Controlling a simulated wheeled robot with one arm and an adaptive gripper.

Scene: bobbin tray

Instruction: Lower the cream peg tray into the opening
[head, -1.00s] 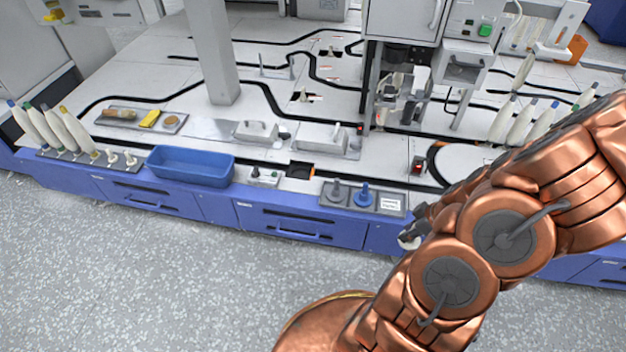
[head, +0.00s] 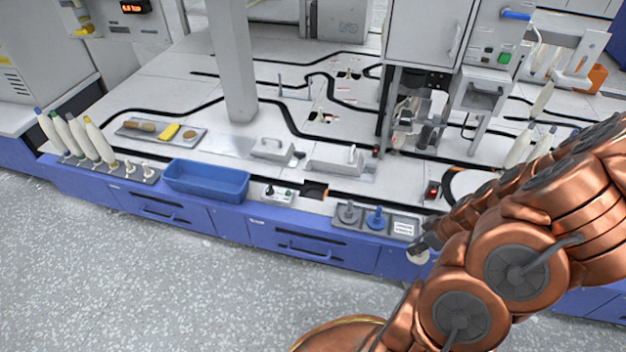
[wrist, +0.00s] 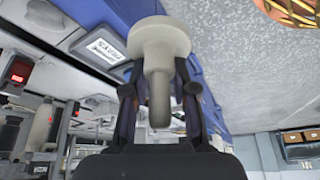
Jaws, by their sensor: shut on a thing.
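The cream peg tray (wrist: 160,40) is a round pale disc with a peg. In the wrist view my gripper (wrist: 158,92) is shut on its peg, one finger on each side. In the head view my gripper (head: 420,245) is partly hidden by my own arm, and the cream tray (head: 418,257) shows just below it, in front of the blue bench edge. The opening (head: 314,190) is a dark rectangular hole near the bench's front edge, left of my gripper and apart from it. Nothing is seen in it.
A grey holder (head: 378,229) with a grey peg tray (head: 348,212), a blue peg tray (head: 376,217) and a label lies between the opening and my gripper. A small button box (head: 278,194) and a blue bin (head: 206,180) stand left of the opening. Grey covers (head: 337,162) stand behind.

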